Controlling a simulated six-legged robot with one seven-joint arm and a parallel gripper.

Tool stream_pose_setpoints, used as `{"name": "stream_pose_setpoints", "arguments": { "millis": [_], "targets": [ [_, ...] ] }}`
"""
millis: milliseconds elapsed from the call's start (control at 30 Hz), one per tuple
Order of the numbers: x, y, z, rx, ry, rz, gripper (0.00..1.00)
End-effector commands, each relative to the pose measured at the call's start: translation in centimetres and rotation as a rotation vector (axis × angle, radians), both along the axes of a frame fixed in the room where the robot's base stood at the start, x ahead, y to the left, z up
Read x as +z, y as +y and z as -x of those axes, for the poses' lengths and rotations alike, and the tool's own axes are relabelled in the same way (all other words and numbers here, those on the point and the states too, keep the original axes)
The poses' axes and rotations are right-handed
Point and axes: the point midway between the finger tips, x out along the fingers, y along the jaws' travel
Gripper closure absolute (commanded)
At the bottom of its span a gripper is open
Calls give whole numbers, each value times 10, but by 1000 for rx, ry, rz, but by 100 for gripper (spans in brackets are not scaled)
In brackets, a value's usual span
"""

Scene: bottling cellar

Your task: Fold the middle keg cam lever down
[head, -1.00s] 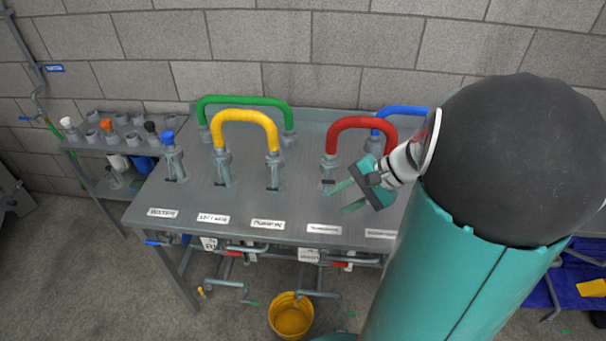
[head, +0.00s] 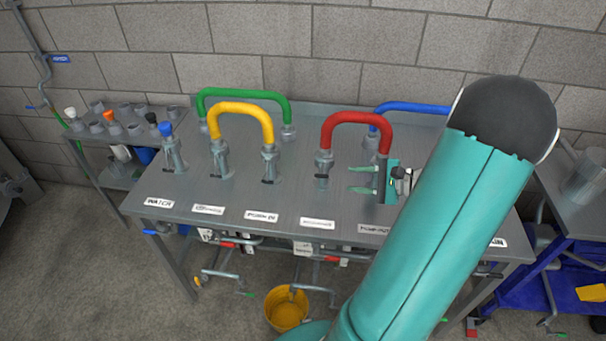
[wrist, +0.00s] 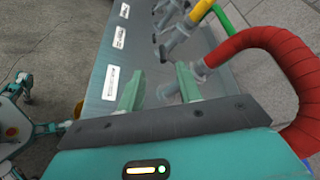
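The steel table (head: 290,188) carries several grey upright couplings with small dark levers low on them. One coupling (head: 323,165) sits under the left end of the red hose (head: 357,117), and others sit under the yellow hose (head: 241,107). No keg is recognisable, and I cannot tell which lever is the middle keg's. My gripper (head: 352,179) is open and empty, its teal fingers pointing left just right of the red hose's left coupling.
A green hose (head: 243,93) and a blue hose (head: 412,107) arch behind. A blue-capped coupling (head: 172,152) stands at left. White labels line the front edge. A side rack (head: 115,150) holds fittings. A yellow bucket (head: 285,310) is on the floor. The table front is clear.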

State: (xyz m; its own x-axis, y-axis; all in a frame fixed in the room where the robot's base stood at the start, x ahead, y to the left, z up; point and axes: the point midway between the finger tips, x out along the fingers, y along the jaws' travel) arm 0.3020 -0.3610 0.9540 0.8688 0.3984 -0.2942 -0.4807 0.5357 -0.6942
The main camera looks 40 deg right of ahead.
Motion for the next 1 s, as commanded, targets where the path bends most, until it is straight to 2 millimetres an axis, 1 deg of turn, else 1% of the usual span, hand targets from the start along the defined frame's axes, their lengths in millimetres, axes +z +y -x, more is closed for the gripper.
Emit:
{"name": "stream_pose_setpoints", "arguments": {
  "millis": [33,133,267,367,800,900,1000],
  "targets": [
    [-2,-5,4,-18,-8,-10,65],
    [-3,-9,6,-34,-15,-15,65],
    [-6,-6,-1,-39,-16,-15,65],
    [-10,-1,-13,-39,-16,-15,65],
    [-33,31,-90,-37,-15,-16,65],
    [-37,36,-103,-37,-15,-16,65],
    [-40,39,-111,-36,-15,-14,65]
  ]
}}
